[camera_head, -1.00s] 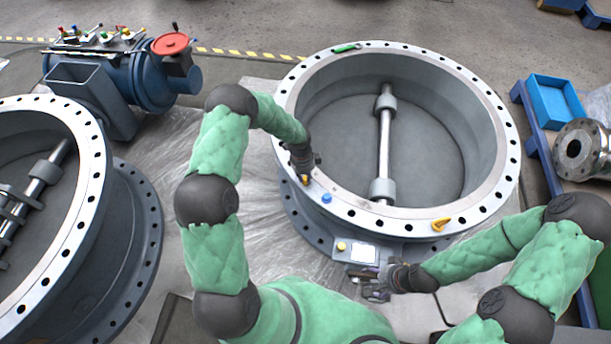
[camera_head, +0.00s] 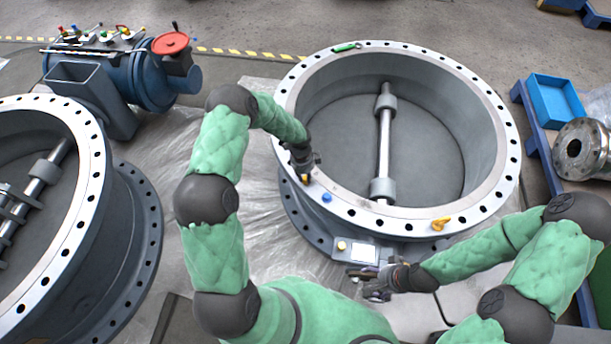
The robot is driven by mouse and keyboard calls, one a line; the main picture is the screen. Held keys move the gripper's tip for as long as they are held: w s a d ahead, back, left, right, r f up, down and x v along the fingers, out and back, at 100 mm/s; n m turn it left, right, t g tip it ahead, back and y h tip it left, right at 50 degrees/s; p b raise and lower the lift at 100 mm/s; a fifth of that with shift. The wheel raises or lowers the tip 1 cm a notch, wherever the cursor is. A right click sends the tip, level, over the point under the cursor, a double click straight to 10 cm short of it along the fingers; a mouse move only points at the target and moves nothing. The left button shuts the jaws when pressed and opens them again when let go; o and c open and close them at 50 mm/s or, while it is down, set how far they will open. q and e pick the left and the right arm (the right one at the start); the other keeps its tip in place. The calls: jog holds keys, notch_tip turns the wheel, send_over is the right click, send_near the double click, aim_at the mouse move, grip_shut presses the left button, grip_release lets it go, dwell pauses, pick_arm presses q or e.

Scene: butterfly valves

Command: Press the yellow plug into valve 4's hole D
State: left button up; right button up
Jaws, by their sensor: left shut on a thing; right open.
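The large valve (camera_head: 470,85) with a grey ring flange full of bolt holes stands right of centre; I cannot read its number or any hole letters. My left gripper (camera_head: 304,176) is at the flange's left front edge, shut on the yellow plug (camera_head: 305,180), which shows only as a small yellow bit under the fingers. Whether the plug is in a hole is too small to tell. A blue plug (camera_head: 327,198) sits on the flange just right of it. My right gripper (camera_head: 366,284) is open and empty, low in front of the valve, near a white label plate (camera_head: 364,253).
A yellow-orange object (camera_head: 440,224) lies on the front right flange and a green one (camera_head: 347,47) on the back. Another valve (camera_head: 95,150) stands at left. A blue actuator with a red handwheel (camera_head: 170,43) stands behind. A blue bin (camera_head: 556,100) is at right.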

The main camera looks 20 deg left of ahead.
pick_arm(q)
jog(key=shift+f, duration=0.35)
jog(key=shift+f, duration=0.1)
jog(key=o, duration=0.9)
jog(key=o, duration=0.5)
jog(key=shift+r+p, duration=1.95)
jog(key=shift+r, duration=1.1)
